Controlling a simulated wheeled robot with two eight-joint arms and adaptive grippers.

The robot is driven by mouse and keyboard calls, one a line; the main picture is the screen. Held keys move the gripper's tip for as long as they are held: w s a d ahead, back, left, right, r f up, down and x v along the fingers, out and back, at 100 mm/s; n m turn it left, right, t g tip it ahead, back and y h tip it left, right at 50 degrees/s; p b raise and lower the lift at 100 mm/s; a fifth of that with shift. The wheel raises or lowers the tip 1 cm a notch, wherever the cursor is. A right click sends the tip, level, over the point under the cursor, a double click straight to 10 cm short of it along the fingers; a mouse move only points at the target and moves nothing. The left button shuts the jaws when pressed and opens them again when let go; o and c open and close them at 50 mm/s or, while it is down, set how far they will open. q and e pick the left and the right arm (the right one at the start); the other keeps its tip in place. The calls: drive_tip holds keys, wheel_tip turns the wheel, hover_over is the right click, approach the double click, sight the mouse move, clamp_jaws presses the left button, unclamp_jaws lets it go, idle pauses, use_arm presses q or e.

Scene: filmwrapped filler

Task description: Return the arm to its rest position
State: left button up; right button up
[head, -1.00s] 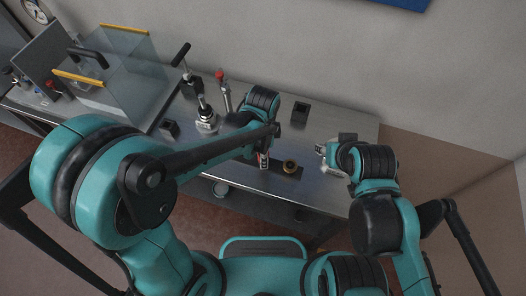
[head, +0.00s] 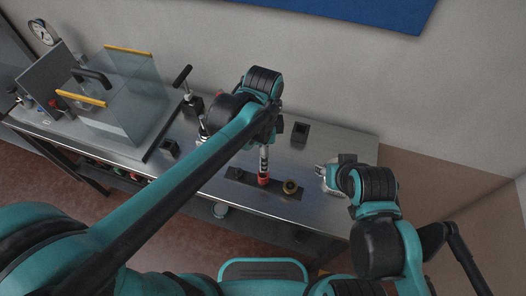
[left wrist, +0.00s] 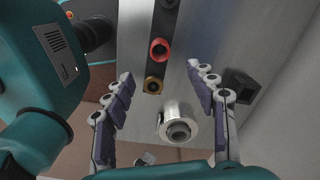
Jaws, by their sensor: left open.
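My left arm reaches in from the left over the bench. Its gripper (left wrist: 165,100) is open in the left wrist view, with nothing between its fingers. In the head view its fingers are mostly hidden behind the arm.
A silver flanged fitting (left wrist: 178,124) shows in the left wrist view. A black box (head: 300,132) stands at the back. A clear-shielded enclosure (head: 130,90), a black-handled clamp (head: 190,95) and a small black block (head: 169,148) are left. The wall is behind.

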use_arm(q)
drive_tip(key=shift+r, duration=0.2)
drive_tip(key=shift+a, duration=0.1)
idle(0.4)
drive_tip(key=s+a+f+n+t+b, duration=0.1)
drive_tip(key=s+a+n+t, duration=0.1)
drive_tip(key=a+n, duration=0.6)
drive_tip(key=s+a+f+n+t+b, duration=0.2)
drive_tip(key=a+n+t, duration=0.3)
drive_tip(key=a+n, duration=0.4)
drive_tip(key=shift+s+a, duration=0.25)
drive_tip(key=shift+s, duration=0.35)
drive_tip(key=shift+f, duration=0.1)
